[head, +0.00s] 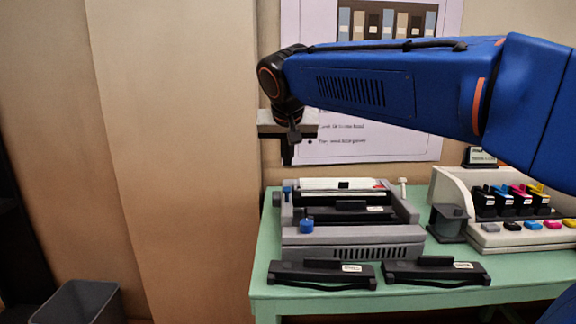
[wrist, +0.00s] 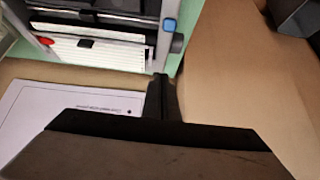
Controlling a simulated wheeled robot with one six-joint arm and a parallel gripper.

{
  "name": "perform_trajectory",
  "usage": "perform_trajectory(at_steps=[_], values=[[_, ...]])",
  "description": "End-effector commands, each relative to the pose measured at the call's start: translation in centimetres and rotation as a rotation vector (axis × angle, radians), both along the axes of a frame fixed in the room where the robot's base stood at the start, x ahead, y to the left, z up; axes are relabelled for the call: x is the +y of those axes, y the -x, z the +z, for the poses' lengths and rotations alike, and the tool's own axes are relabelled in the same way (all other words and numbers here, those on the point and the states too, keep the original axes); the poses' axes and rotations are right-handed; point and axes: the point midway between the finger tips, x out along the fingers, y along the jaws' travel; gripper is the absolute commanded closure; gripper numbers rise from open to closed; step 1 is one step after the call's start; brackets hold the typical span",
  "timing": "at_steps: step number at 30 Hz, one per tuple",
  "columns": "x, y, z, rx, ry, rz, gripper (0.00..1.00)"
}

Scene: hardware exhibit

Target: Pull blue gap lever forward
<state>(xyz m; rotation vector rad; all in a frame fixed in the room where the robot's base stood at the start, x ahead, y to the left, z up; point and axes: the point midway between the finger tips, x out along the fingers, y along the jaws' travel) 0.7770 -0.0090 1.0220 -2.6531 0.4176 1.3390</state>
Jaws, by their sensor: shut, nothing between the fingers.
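A grey printer with its top open (head: 350,254) stands on the green table. A small blue lever (head: 287,190) sticks up at its back left corner, beside a dark round knob. It also shows in the wrist view (wrist: 169,25), near the knob. A separate blue knob (head: 306,226) sits on the printer's front left. My gripper (head: 288,160) is shut and empty, pointing down above and behind the blue lever in the head view. In the wrist view, its fingers (wrist: 160,80) end just short of the knob and lever, apart from them.
Two black cartridges (head: 322,273) (head: 437,271) lie along the table's front edge (head: 410,297). A dark grey container (head: 448,222) and a white stand with colored ink cartridges (head: 515,218) are to the right. A poster (head: 375,151) hangs behind. A grey bin (head: 80,303) is at lower left.

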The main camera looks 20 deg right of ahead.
Motion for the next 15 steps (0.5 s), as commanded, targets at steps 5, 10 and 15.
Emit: perform_trajectory(at_steps=[5, 10, 15], values=[[0.5, 1.4, 1.8, -0.002, -0.001, 0.003, 1.00], [1.2, 3.6, 3.8, -0.003, 0.000, 0.003, 1.00], [1.8, 5.5, 5.5, -0.002, 0.000, 0.002, 1.00]])
